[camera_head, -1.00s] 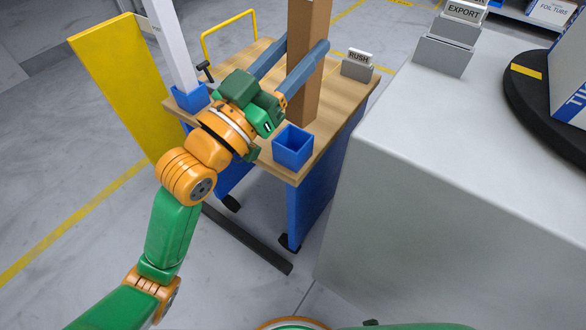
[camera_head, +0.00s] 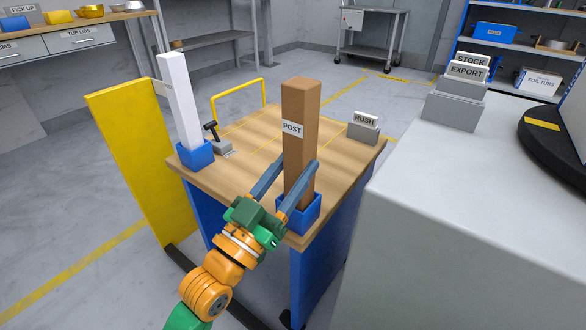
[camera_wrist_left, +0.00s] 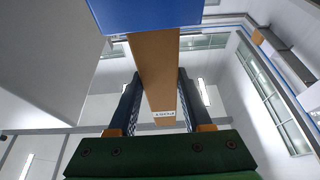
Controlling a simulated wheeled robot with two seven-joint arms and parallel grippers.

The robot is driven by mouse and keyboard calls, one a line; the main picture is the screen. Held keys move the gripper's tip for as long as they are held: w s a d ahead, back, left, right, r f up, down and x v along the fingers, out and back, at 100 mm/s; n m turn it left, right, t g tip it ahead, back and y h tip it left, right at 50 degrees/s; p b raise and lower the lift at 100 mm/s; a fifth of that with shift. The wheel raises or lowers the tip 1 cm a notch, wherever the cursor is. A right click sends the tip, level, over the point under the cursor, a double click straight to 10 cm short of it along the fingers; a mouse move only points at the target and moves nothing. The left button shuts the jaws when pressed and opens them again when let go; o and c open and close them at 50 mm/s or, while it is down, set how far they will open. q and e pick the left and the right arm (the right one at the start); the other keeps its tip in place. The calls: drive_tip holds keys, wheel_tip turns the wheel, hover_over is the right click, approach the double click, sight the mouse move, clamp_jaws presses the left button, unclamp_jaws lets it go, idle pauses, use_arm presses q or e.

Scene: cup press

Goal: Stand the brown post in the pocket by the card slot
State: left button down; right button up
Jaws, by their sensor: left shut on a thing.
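The brown post (camera_head: 300,110), labelled POST, stands upright near the front right corner of the wooden-topped cart. Its lower end is inside the blue pocket (camera_head: 302,222), whose near wall hides the foot, so I cannot tell if it rests on the bottom. In the left wrist view the post (camera_wrist_left: 155,65) runs into the blue pocket (camera_wrist_left: 145,14). My left gripper (camera_head: 299,165) is shut on the post just above the pocket, one finger on each side. A grey card slot (camera_head: 363,132) holding a RUSH card is at the cart's back right. My right gripper is not in view.
A white post (camera_head: 179,100) stands in another blue pocket (camera_head: 196,155) at the cart's left, beside a small black-handled clamp (camera_head: 213,133). A yellow panel (camera_head: 130,160) flanks the cart. A large grey block (camera_head: 470,220) is close on the right.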

use_arm(q)
drive_tip(key=shift+c, duration=1.7)
unclamp_jaws()
drive_tip(key=shift+f, duration=0.1)
